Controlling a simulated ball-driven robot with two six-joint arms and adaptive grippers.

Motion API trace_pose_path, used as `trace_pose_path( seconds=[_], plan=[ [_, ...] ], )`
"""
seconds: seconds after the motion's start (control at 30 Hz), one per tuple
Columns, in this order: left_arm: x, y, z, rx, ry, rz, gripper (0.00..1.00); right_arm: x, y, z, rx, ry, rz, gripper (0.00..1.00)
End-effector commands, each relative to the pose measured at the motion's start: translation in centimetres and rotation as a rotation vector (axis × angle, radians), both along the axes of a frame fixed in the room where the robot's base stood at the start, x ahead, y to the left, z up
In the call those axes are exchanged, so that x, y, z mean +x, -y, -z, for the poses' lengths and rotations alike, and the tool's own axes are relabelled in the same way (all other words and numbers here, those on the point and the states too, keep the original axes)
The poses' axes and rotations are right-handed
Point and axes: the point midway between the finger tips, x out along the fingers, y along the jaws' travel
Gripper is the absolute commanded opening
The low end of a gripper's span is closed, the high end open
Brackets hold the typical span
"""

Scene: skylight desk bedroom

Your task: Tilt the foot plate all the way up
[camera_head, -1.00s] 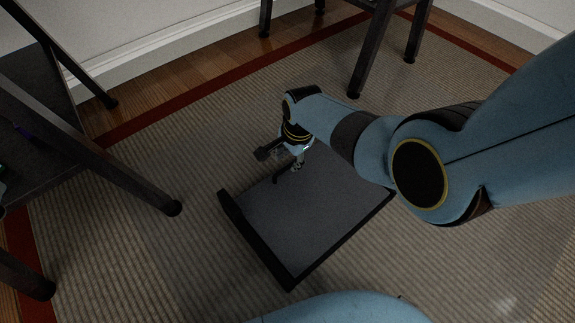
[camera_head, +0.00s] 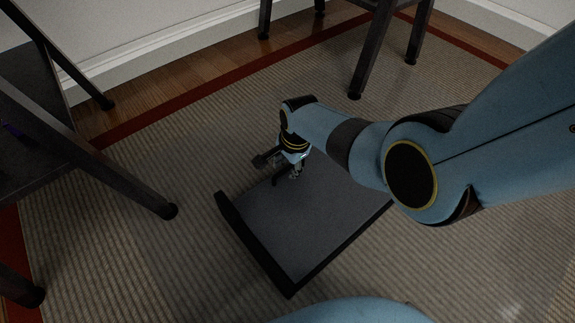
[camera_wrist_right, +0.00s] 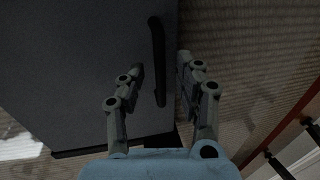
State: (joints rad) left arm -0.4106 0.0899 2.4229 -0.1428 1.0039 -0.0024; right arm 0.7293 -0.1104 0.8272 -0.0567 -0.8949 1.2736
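The foot plate (camera_head: 300,225) is a dark grey panel with black edges, low over the rug in the middle of the head view. My right arm crosses over its right side. A black bar handle (camera_wrist_right: 157,50) stands at the plate's edge in the right wrist view. My right gripper (camera_head: 285,172) is at the plate's far-left edge in the head view. In the right wrist view the gripper (camera_wrist_right: 161,66) is open, with the handle between its fingers and visible gaps on both sides. My left gripper is not in view.
A dark desk frame (camera_head: 95,165) stands at the left, its leg foot short of the plate. Chair legs (camera_head: 372,50) stand at the back, near the wall. Bare striped rug (camera_head: 130,255) lies left of the plate.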

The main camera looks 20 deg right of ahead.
Motion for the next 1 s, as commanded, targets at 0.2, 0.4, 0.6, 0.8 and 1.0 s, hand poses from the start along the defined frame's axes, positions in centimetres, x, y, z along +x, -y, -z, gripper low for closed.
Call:
trace_pose_path(
  seconds=[0.2, 0.4, 0.6, 0.8, 1.0],
  plan=[
    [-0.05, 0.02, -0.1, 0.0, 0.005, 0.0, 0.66, 0.03, -0.02, -0.03, 0.0, 0.001, 0.0, 0.34],
    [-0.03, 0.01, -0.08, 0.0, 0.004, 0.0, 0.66, 0.02, -0.02, -0.02, 0.0, 0.0, 0.0, 0.12],
    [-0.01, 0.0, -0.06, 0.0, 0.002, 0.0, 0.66, 0.01, -0.02, -0.01, 0.0, 0.0, 0.0, 0.0],
    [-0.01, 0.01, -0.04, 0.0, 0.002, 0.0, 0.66, 0.01, 0.0, -0.01, 0.0, 0.0, 0.0, 0.0],
    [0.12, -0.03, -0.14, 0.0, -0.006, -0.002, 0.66, -0.12, 0.0, -0.15, 0.001, 0.003, 0.0, 0.0]
  ],
)
